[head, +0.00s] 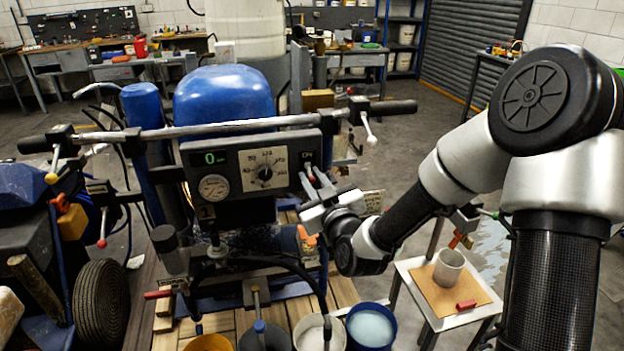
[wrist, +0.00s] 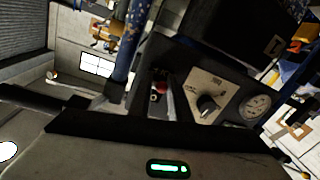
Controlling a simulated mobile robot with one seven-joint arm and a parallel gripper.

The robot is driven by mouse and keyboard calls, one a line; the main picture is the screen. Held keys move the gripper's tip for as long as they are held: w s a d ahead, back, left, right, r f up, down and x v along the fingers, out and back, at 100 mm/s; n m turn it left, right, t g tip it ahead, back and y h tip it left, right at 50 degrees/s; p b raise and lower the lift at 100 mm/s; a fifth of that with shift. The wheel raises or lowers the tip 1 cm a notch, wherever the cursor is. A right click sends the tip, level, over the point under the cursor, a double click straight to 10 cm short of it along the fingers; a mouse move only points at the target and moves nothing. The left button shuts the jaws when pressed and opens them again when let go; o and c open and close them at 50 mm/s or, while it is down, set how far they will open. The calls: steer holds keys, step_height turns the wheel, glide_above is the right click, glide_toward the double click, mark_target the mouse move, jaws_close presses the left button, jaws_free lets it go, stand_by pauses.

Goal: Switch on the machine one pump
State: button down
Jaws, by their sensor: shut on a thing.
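Machine one is the line striper with the blue tank (head: 224,93) and a dark control panel (head: 230,152) marked "1" below its gauge. The panel has a green display (head: 210,158) reading 0, a pressure gauge (head: 213,187) and a dial with a black knob (head: 265,173). Its pump switch, under the "ON" label, sits at the panel's right end; a small red part (wrist: 160,87) shows there in the wrist view. My gripper (head: 311,174) is at that switch, its fingers shut on it. The fingers mostly hide the switch, so its position cannot be told.
A handlebar (head: 230,126) with levers runs above the panel. Several paint buckets (head: 371,326) stand below on the wooden pallet. A second machine's wheel (head: 101,305) is at left.

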mark_target(310, 177)
steer(key=shift+s+a+r+g+p, duration=0.1)
steer(key=shift+r+g+p, duration=0.3)
steer(key=shift+p, duration=0.45)
steer(key=shift+s+a+r+g+p, duration=0.1)
steer(key=shift+r+g+p, duration=0.25)
steer(key=shift+p, duration=0.45)
steer(key=r+g+h+p, duration=0.1)
steer(key=g+p, duration=0.1)
steer(key=p, duration=0.2)
steer(key=g+p, duration=0.1)
steer(key=p, duration=0.1)
steer(key=g+h+p, duration=0.1)
steer(key=g+p, duration=0.1)
steer(key=shift+r+p, duration=0.3)
steer(key=shift+r, duration=0.1)
steer(key=shift+w+r+m+g+h+p, duration=0.1)
steer(key=shift+m+g+h+p, duration=0.3)
steer(key=shift+g+p, duration=1.05)
steer(key=c, duration=1.7)
jaws_free()
steer(key=shift+a, duration=0.1)
steer(key=shift+d, duration=0.2)
